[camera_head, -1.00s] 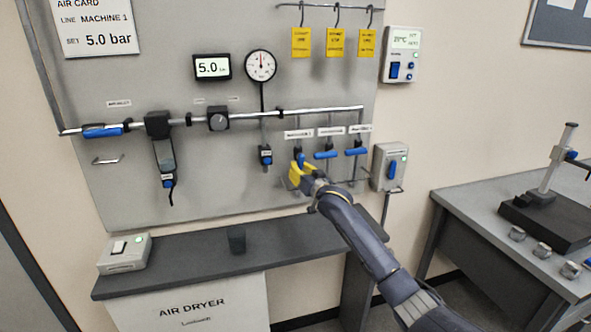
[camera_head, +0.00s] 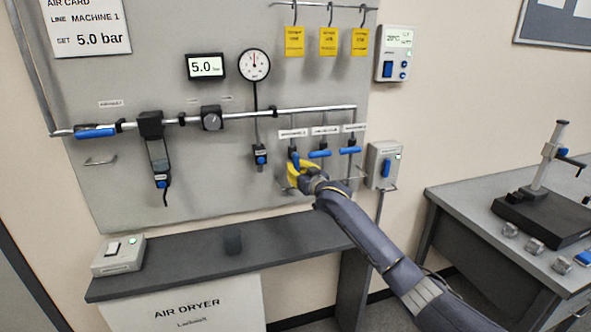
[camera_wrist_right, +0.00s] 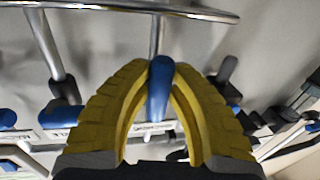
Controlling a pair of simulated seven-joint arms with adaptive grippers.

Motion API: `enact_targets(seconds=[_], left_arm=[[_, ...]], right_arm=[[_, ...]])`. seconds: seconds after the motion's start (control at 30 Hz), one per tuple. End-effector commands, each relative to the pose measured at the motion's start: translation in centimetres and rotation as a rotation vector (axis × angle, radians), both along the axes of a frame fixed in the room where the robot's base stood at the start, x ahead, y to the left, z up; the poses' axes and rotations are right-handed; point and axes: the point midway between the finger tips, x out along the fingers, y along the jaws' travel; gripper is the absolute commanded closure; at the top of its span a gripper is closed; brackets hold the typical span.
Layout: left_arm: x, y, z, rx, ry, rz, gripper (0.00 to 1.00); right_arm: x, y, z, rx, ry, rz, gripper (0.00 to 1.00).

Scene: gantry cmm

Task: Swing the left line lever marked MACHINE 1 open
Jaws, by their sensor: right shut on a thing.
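The left line lever (camera_head: 292,152) is the leftmost of three blue-handled levers hanging below the horizontal pipe. Its handle looks roughly in line with its down pipe, unlike the two crosswise levers beside it. My right gripper (camera_head: 294,165), with yellow fingers, is at this handle from below and partly hides it. In the right wrist view the blue handle (camera_wrist_right: 160,85) stands between the fingertips of the right gripper (camera_wrist_right: 158,80), which is shut on it. A small label sits above the lever, too small to read here. My left gripper is not in view.
The middle lever (camera_head: 320,154) and right lever (camera_head: 350,150) are close to the right of my gripper. A switch box (camera_head: 383,166) hangs further right.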

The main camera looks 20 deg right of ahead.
Motion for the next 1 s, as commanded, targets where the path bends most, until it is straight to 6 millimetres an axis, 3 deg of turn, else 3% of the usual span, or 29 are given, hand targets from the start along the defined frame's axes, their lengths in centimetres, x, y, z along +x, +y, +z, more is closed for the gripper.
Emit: enact_targets(seconds=[0.07, 0.1, 0.3, 0.67, 1.0], left_arm=[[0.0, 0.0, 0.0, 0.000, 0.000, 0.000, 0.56], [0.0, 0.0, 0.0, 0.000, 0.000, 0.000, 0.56], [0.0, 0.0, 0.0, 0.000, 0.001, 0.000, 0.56], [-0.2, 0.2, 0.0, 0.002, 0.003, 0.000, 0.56], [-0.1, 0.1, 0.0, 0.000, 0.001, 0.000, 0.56]], right_arm=[[0.0, -0.1, -0.1, -0.004, 0.002, -0.002, 1.00], [0.0, -0.1, -0.1, -0.004, 0.002, -0.002, 0.78], [0.0, -0.1, -0.1, -0.002, 0.001, -0.001, 0.56], [-0.5, -0.1, 0.0, -0.001, 0.000, 0.000, 0.56], [-5.1, -0.5, -0.1, -0.003, 0.001, -0.001, 0.56]])
